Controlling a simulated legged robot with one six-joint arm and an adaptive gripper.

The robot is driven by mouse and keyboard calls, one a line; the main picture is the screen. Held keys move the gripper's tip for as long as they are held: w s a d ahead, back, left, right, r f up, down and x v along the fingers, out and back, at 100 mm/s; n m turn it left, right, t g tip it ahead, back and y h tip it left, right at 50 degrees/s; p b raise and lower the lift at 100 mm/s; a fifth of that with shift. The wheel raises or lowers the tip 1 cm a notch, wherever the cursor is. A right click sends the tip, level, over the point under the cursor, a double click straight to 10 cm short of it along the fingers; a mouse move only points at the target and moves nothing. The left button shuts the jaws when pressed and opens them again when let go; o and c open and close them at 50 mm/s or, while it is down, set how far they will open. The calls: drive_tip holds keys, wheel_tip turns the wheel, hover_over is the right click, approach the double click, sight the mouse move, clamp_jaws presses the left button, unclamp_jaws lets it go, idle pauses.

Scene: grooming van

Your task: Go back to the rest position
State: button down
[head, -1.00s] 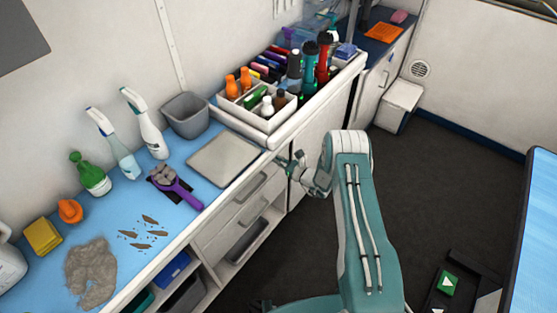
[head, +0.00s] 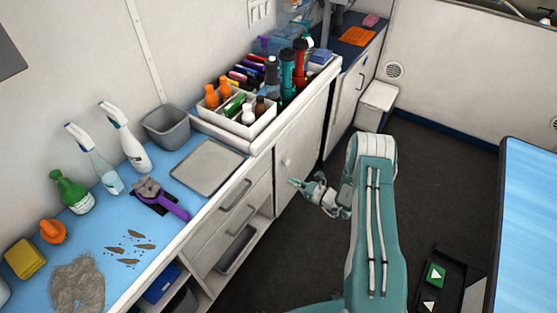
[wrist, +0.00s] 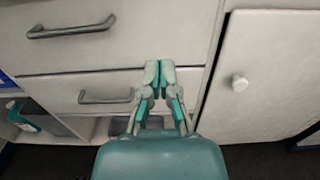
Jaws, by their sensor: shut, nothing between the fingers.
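My gripper (head: 297,183) is in front of the white cabinet (head: 298,135), over the dark floor. It is shut and empty, with its fingertips together. In the wrist view my gripper (wrist: 159,66) points at the cabinet front, between a drawer with a grey bar handle (wrist: 105,97) and a door with a round knob (wrist: 239,83). A gap shows between the fingers and the cabinet front in the head view.
A white caddy (head: 238,124) holds bottles. A blue-topped table (head: 528,230) is at right.

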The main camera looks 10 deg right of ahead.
drive_tip(key=shift+a, duration=0.1)
drive_tip(key=s+a+r+n+g, duration=0.3)
drive_tip(key=r+n+g, duration=0.15)
drive_tip(key=r, duration=0.45)
drive_tip(key=s+a+r+n+g, duration=0.35)
drive_tip(key=r+n, duration=0.25)
drive_tip(key=r, duration=0.3)
drive_tip(key=s+a+r+n+g, duration=0.3)
drive_tip(key=a+r+n+g, duration=0.15)
drive_tip(key=r, duration=0.35)
drive_tip(key=s+d+r+n+t+h, duration=0.2)
drive_tip(key=s+r+n+h, duration=0.4)
drive_tip(key=s, duration=0.5)
drive_tip(key=s+d+r+n+t+h, duration=0.3)
drive_tip(key=s+d+r+n+h, duration=0.2)
drive_tip(key=s+r, duration=0.3)
drive_tip(key=s+n+h, duration=0.1)
drive_tip(key=s, duration=0.3)
drive_tip(key=shift+d+r+h, duration=0.15)
drive_tip(key=shift+r+h, duration=0.15)
drive_tip(key=shift+h, duration=0.1)
